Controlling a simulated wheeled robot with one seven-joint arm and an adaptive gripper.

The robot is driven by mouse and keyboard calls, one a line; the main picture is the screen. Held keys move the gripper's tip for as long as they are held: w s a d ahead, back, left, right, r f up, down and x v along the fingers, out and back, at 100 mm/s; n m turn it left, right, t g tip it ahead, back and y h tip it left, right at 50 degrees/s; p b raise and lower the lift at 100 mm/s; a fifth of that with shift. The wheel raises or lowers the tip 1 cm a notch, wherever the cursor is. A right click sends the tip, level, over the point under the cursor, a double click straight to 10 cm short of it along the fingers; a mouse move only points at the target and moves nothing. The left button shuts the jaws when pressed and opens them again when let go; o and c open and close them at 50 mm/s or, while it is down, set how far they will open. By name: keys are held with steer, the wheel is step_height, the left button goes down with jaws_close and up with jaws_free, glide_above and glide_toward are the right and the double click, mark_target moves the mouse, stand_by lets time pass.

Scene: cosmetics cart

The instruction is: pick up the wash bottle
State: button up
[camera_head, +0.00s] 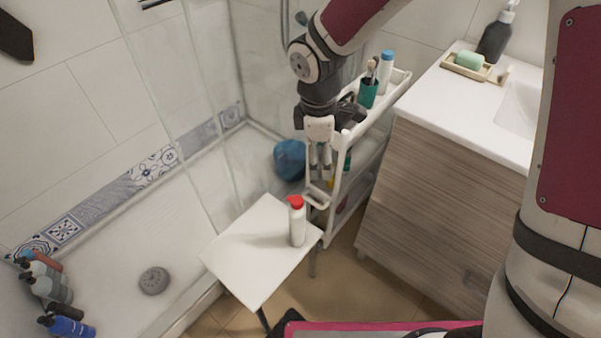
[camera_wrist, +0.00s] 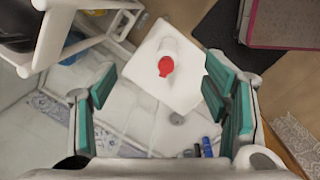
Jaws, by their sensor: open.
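A white bottle with a red cap, which I take as the wash bottle (camera_head: 297,226), stands upright near the right corner of a small white stool (camera_head: 250,262). In the wrist view the same bottle (camera_wrist: 170,52) shows from above with its red cap between the fingers and beyond them, on the stool top (camera_wrist: 193,88). My gripper (camera_head: 320,168) points down beside the cart, above and behind the bottle in the head view. Its teal-padded fingers (camera_wrist: 158,92) are wide apart with nothing between them. The gripper is not touching the bottle.
A white cart (camera_head: 372,135) holding a green cup (camera_head: 368,92) and a blue-capped bottle (camera_head: 385,75) stands close to my gripper. A wooden vanity (camera_head: 440,190) is to the right. The stool top left of the bottle is clear.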

mark_target(295, 199)
steer(key=a+f+n, duration=0.1)
steer(key=a+f, duration=0.1)
steer(key=f, duration=0.1)
steer(key=a+f+n+b, duration=0.1)
steer(key=a+f, duration=0.1)
steer(key=f, duration=0.2)
steer(key=a+f+n, duration=0.1)
steer(key=a+f, duration=0.1)
steer(key=f, duration=0.1)
steer(key=shift+w+f+n+g+y+b, duration=0.3)
steer(key=shift+f+g+y+b, duration=0.1)
step_height(295, 199, down, 8)
steer(key=shift+r+b, duration=0.15)
steer(key=shift+b, duration=0.7)
steer(key=shift+s+d+f+b, duration=0.15)
steer(key=shift+f+b, duration=0.25)
steer(key=shift+f, duration=1.05)
steer(key=shift+d+f+b, duration=0.15)
steer(key=shift+f+b, duration=0.2)
steer(key=shift+f, duration=1.1)
steer(key=shift+c, duration=0.3)
jaws_close()
